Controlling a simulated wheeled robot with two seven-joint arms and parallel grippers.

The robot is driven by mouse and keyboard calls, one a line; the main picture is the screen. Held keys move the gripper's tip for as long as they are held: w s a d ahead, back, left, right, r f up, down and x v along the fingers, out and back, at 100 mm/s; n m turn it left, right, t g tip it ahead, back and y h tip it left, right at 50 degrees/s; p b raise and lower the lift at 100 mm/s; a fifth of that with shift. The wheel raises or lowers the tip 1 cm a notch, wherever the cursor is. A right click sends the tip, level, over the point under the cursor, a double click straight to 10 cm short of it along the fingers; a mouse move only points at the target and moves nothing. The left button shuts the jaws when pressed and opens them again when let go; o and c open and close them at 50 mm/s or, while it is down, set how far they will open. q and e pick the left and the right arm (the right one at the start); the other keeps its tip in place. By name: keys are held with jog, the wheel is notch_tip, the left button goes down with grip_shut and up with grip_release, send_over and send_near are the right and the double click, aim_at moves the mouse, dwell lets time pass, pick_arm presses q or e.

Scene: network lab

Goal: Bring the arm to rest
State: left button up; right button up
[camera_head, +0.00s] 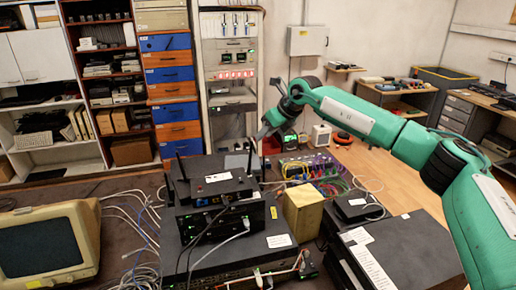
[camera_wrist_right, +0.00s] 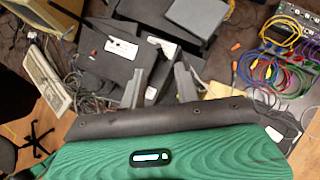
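My right arm (camera_head: 365,120), green with dark joints, reaches in from the right side of the head view. Its forearm is raised above the table and its wrist bends down at the far end. My right gripper (camera_head: 262,134) points down and to the left, behind the black router and near the table's far side. In the right wrist view the two grey fingers of the gripper (camera_wrist_right: 160,84) stand apart, with no object seen held between them. Black devices lie beyond the fingertips. My left gripper is not in view.
Stacked black network boxes (camera_head: 215,228), with a router (camera_head: 212,182) with antennas on top, fill the table's middle. A yellowish box (camera_head: 303,211), colourful cables (camera_head: 300,170) and a dark case (camera_head: 400,250) lie to the right. An old monitor (camera_head: 45,245) stands left. Shelves and a rack (camera_head: 231,75) stand behind.

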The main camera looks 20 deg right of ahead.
jog(key=shift+v, duration=0.95)
